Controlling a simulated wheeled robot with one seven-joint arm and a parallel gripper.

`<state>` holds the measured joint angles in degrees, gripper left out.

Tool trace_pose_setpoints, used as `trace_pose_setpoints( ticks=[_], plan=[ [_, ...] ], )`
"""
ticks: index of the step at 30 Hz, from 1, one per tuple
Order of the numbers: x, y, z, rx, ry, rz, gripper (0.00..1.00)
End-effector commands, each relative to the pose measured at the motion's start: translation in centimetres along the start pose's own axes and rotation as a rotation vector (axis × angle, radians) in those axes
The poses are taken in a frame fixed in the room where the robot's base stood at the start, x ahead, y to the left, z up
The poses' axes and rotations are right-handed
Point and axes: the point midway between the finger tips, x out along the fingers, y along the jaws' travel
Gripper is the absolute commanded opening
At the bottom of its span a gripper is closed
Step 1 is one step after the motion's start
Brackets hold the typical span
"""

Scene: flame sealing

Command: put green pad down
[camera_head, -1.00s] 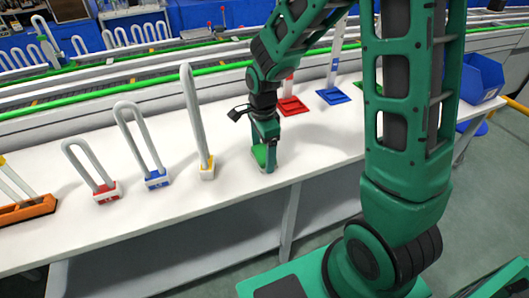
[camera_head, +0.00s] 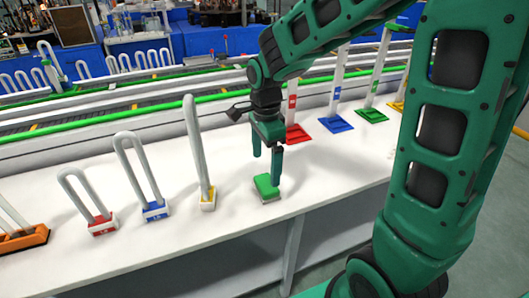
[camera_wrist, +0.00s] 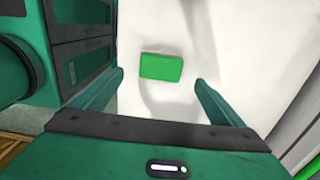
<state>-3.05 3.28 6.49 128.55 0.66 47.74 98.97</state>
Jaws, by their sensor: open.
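The green pad (camera_head: 265,187) lies on the white table (camera_head: 330,180) near its front edge, right of the yellow-based loop. In the wrist view the green pad (camera_wrist: 161,67) shows as a flat green block between and beyond the fingertips. My gripper (camera_head: 268,168) is open and empty, just above and behind the pad, with its fingers pointing down. In the wrist view my gripper (camera_wrist: 160,78) has its two fingers wide apart, and neither touches the pad.
Left of the pad stand a yellow-based loop (camera_head: 208,203), a blue-based loop (camera_head: 156,213) and a red-based loop (camera_head: 102,227). Behind to the right are red (camera_head: 306,132), blue (camera_head: 336,123) and green (camera_head: 372,115) plates with white posts. The table right of the pad is clear.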

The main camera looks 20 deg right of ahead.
Motion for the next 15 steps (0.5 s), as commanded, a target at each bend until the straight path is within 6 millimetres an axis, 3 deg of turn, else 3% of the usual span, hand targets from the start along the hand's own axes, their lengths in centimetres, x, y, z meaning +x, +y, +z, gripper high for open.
trace_pose_setpoints(
  ticks=[6, 15],
  plan=[
    [-2.6, 0.0, 0.0, 0.001, 0.0, -0.004, 0.92],
    [-3.3, 0.1, -0.3, -0.005, 0.002, -0.004, 0.92]
  ],
)
